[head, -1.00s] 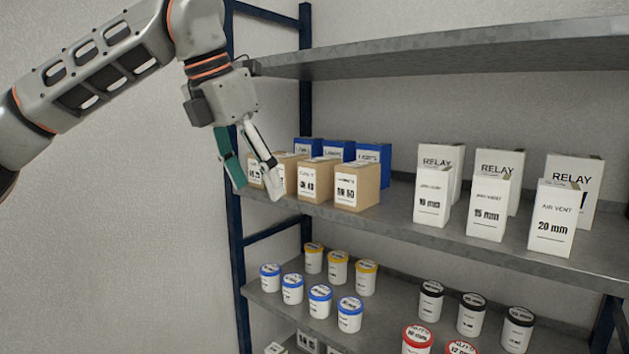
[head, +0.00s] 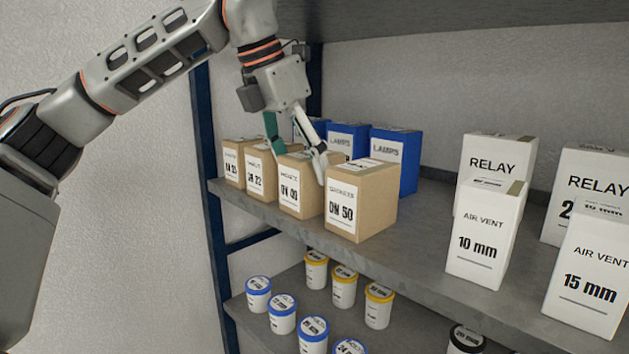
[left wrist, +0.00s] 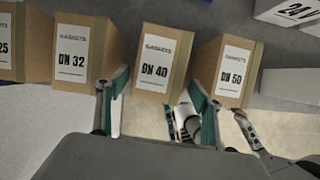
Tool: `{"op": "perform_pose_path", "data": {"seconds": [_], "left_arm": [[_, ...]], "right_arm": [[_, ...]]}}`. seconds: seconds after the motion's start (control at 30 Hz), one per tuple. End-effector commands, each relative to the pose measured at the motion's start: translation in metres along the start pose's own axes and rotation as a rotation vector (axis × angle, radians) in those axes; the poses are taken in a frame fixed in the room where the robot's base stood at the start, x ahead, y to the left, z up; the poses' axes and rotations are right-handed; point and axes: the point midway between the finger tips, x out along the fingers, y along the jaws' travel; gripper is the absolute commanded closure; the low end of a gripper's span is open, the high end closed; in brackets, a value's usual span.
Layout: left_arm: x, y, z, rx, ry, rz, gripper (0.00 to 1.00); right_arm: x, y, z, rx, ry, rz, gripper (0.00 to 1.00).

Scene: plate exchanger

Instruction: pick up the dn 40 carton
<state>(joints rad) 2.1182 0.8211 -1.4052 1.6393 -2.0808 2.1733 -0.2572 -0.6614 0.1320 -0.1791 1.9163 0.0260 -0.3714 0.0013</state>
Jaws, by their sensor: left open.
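The DN 40 carton (head: 298,192) is a brown box with a white label, upright on the upper shelf between the DN 32 carton (head: 262,173) and the DN 50 carton (head: 362,203). My left gripper (head: 296,153) is open at the DN 40 carton, one finger toward its left side and the other toward its right, partly covering its top. In the left wrist view the DN 40 carton (left wrist: 158,58) shows between the fingertips (left wrist: 158,88) of the gripper. I cannot tell whether the fingers touch it.
The neighbouring cartons leave narrow gaps. Blue lamps boxes (head: 394,160) stand behind the cartons. White air vent boxes (head: 487,232) stand to the right, with bare shelf (head: 425,232) between. Lidded tubs (head: 313,332) fill the lower shelf. Another shelf board (head: 450,18) runs above.

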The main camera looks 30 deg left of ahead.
Motion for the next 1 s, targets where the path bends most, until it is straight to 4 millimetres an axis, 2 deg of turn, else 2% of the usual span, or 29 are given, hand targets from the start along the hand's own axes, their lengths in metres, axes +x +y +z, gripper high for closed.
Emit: {"op": "perform_pose_path", "data": {"seconds": [0.2, 0.4, 0.67, 0.73, 0.83, 0.87, 1.0], "left_arm": [[0.027, 0.004, 0.0, 0.002, 0.001, -0.001, 0.33], [0.049, 0.004, 0.001, 0.002, 0.0, 0.0, 0.33], [0.052, 0.004, 0.001, 0.001, -0.003, 0.001, 0.33], [0.052, 0.004, 0.001, 0.001, -0.003, 0.001, 0.46], [0.052, 0.004, 0.001, 0.001, -0.003, 0.001, 0.72], [0.052, 0.004, 0.001, 0.001, -0.003, 0.001, 0.77], [0.052, 0.004, 0.001, 0.001, -0.003, 0.001, 0.77]], "right_arm": [[-0.001, -0.002, -0.008, 0.007, 0.008, 0.0, 0.6], [0.0, 0.004, -0.008, 0.006, 0.004, 0.009, 0.6], [0.001, 0.004, -0.008, 0.013, 0.004, 0.013, 0.6], [0.001, 0.004, -0.007, 0.014, 0.003, 0.013, 0.6], [0.001, 0.004, -0.007, 0.014, 0.003, 0.012, 0.6], [0.001, 0.004, -0.007, 0.014, 0.002, 0.012, 0.6], [0.0, 0.002, -0.006, 0.014, 0.002, 0.01, 0.6]]}}
